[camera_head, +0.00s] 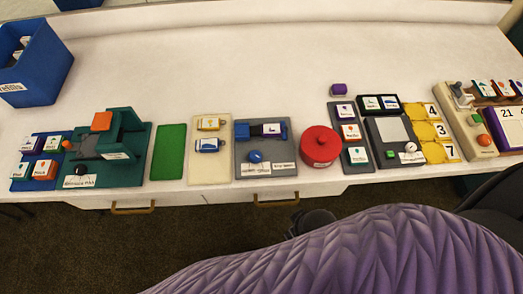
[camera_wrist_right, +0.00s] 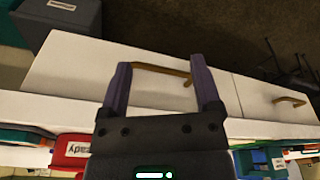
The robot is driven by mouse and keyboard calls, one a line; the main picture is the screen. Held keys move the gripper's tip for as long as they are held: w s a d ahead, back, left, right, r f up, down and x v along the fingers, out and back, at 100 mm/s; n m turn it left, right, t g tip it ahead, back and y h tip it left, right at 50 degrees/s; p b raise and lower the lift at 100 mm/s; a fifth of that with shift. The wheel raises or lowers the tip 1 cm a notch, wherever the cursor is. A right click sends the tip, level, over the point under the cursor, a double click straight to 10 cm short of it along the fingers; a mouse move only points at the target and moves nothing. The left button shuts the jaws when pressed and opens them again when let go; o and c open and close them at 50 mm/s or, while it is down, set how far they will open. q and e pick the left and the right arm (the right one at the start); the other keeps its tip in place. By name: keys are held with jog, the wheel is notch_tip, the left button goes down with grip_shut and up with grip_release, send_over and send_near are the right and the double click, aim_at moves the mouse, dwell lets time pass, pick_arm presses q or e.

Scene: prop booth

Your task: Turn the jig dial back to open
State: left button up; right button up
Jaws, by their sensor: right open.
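A grey fixture (camera_head: 265,148) sits near the counter's front edge, left of the red round box. I take this for the jig, but the label print is too small to read, and I cannot tell the dial's setting. My right gripper (camera_wrist_right: 160,66) is open and empty, apart from the fixtures, in front of a drawer. My left gripper is not in view.
The red round box (camera_head: 320,147) stands right of the grey fixture. A cream board (camera_head: 209,168) and green mat (camera_head: 168,152) lie to its left, then a teal fixture (camera_head: 133,170). A blue bin (camera_head: 35,70) stands at back left. The counter behind is clear. A drawer handle (camera_wrist_right: 150,68) shows between the fingers.

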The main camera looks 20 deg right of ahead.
jog(key=w+a+r+n+t+y, duration=0.1)
jog(key=w+a+r+n, duration=0.15)
jog(key=r, duration=0.45)
jog(key=w+a+r+n+t+y, duration=0.1)
jog(key=w+a+r+n+y, duration=0.1)
jog(key=w+a+r, duration=0.3)
jog(key=n+g+y, duration=0.1)
jog(key=n+g, duration=0.2)
jog(key=n, duration=0.6)
send_near(256, 155)
jog(key=b+x, duration=0.3)
jog(key=x, duration=0.5)
jog(key=shift+d+f, duration=0.1)
jog(key=shift+w+a+f+b, duration=0.1)
jog(key=shift+a+f+b, duration=0.2)
jog(key=shift+f, duration=0.2)
grip_shut()
